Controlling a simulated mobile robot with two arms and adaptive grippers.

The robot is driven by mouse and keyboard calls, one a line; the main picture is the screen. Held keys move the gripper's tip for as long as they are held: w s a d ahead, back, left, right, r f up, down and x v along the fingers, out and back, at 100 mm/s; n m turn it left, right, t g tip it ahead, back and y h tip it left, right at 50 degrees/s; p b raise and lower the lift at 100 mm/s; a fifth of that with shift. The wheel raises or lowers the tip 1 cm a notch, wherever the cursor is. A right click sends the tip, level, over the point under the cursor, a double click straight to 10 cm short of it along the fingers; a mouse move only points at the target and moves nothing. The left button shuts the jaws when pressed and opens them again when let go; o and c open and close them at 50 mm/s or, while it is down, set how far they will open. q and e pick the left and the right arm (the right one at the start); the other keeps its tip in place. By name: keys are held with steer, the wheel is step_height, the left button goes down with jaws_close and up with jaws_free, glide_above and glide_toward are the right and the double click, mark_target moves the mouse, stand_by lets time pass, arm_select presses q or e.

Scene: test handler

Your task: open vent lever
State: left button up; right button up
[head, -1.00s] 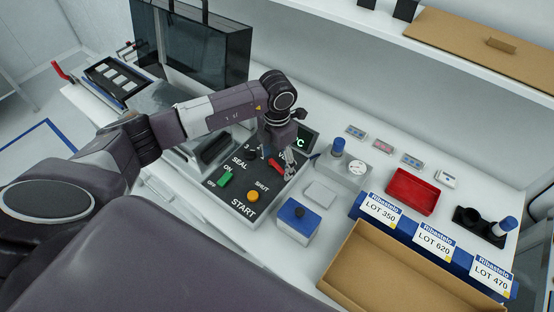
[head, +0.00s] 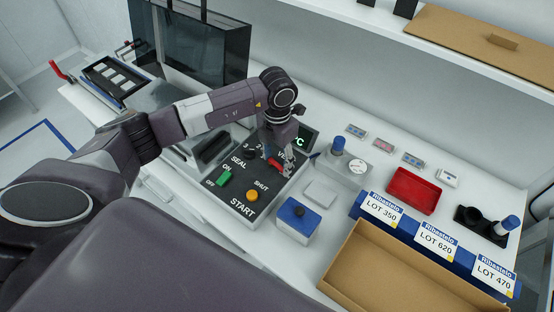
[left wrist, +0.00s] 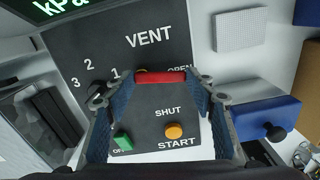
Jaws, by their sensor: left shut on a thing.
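The red vent lever (head: 276,164) sits on the dark control panel (head: 238,205), beside the VENT label. My left gripper (head: 277,161) is down at the panel, its fingers on either side of the lever. In the left wrist view the red lever (left wrist: 160,77) lies crosswise between the two blue-padded fingers (left wrist: 160,90), which are shut on its ends. The OPEN label is just beyond the lever's right end and partly hidden by a finger. The SHUT label stands clear below the lever. My right gripper is not in view.
The green switch (head: 225,178) and yellow START button (head: 252,196) are close by on the panel. A cardboard box (head: 395,270) is at the front right.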

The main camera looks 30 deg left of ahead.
mark_target(277, 164)
arm_select(q)
steer(key=o, duration=1.2)
steer(key=shift+c, duration=0.2)
step_height(277, 164, up, 12)
